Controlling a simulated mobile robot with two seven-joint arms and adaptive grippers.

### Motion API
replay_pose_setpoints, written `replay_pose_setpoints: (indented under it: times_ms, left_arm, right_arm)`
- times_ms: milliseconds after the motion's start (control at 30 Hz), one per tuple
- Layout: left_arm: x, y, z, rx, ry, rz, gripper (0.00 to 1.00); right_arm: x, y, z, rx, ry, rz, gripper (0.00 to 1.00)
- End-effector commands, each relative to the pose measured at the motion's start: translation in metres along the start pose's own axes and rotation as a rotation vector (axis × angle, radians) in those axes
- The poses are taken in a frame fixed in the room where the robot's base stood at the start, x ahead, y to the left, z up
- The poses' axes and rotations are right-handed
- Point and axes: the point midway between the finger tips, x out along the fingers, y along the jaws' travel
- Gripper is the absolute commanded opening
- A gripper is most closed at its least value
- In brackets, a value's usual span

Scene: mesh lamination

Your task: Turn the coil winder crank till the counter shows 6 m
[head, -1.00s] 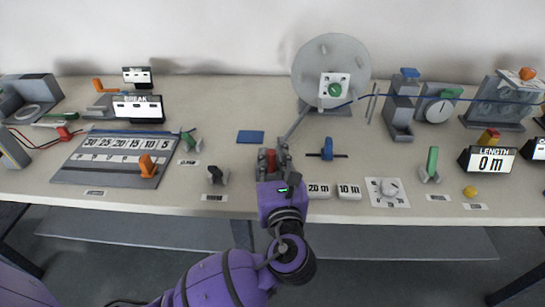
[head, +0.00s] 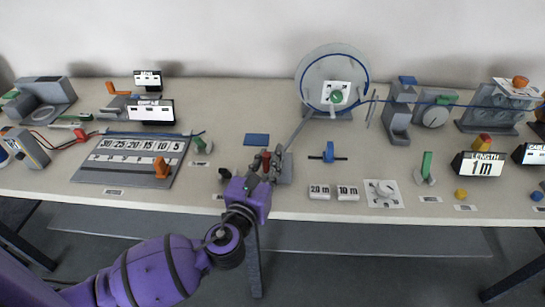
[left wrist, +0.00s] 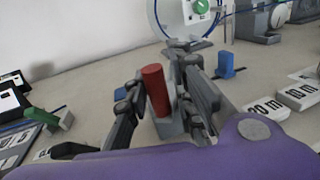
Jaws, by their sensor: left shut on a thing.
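The coil winder's round grey disc (head: 318,88) stands at the back of the table, with blue cable around it and a green knob (head: 336,97) on its white plate. Its grey crank rod (head: 299,131) slopes down toward my left gripper (head: 263,168). The gripper is shut on the red crank handle (head: 266,159). In the left wrist view the red handle (left wrist: 155,88) stands between the two dark fingers (left wrist: 163,92). The length counter (head: 477,164) at the right reads 1 m. My right gripper is in neither view.
White 20 m and 10 m blocks (head: 347,193) and a dial plate (head: 383,194) lie right of the gripper. A blue clamp (head: 328,152) stands behind them. A numbered grey board (head: 90,174) lies left. A blue cable (head: 450,103) runs right from the disc.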

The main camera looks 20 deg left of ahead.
Motion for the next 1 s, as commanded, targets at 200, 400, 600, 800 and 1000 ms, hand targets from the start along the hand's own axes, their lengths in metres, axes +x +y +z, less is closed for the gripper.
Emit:
replay_pose_setpoints:
  times_ms: [200, 400, 600, 800, 1000]
  left_arm:
    - [0.004, 0.016, -0.003, 0.016, -0.001, -0.154, 0.00]
    - [0.007, 0.021, -0.004, 0.014, 0.000, -0.270, 0.00]
    - [0.009, 0.023, -0.002, 0.011, -0.003, -0.336, 0.00]
    - [0.011, 0.024, 0.000, 0.010, -0.005, -0.361, 0.00]
    - [0.011, 0.024, 0.001, 0.010, -0.007, -0.364, 0.00]
  right_arm:
    - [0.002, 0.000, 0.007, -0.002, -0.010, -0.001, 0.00]
    - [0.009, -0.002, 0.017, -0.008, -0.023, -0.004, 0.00]
    - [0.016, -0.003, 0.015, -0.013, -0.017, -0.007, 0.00]
    - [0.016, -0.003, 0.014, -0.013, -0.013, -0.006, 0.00]
    - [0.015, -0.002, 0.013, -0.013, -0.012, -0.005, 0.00]
